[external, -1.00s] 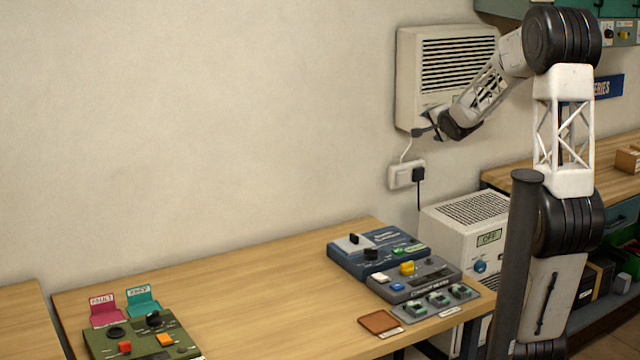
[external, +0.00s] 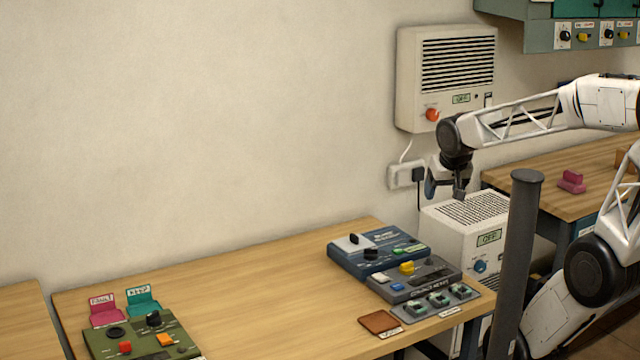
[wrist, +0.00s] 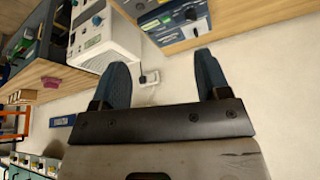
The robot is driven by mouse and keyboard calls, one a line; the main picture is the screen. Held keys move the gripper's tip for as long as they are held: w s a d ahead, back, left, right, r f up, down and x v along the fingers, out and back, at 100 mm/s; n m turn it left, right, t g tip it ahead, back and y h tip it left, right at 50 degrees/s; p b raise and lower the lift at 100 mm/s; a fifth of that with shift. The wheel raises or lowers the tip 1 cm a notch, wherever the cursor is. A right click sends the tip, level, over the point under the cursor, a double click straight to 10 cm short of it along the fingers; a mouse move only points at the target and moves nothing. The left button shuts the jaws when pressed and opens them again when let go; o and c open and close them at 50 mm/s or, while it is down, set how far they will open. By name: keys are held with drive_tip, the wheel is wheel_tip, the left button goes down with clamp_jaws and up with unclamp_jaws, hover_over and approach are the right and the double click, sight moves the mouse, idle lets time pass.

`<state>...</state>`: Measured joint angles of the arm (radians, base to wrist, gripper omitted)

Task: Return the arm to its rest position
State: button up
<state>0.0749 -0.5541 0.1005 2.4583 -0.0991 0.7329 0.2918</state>
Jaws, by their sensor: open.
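My gripper (external: 447,188) hangs below the end of my arm in the external view, in front of the wall socket and above the white floor unit. In the wrist view my gripper (wrist: 160,85) shows two blue fingers spread apart with nothing between them. The arm reaches in from the right edge with its forearm nearly level. Its base is out of view or hidden at the lower right.
A wall heater (external: 445,75) hangs above a socket (external: 400,175). The white unit (external: 465,225) stands behind a dark post (external: 520,250). Control boxes (external: 375,250) sit on the wooden table (external: 250,290); its middle is clear. A pink object (external: 571,181) lies on the right bench.

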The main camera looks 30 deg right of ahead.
drive_tip(key=s+a+f+n+g+y, duration=0.1)
drive_tip(key=s+a+n+g, duration=0.1)
drive_tip(key=s, duration=0.5)
drive_tip(key=shift+s+a+f+n, duration=0.4)
drive_tip(key=shift+a+n, duration=0.3)
drive_tip(key=shift+a, duration=0.1)
drive_tip(key=shift+r, duration=0.1)
idle(2.1)
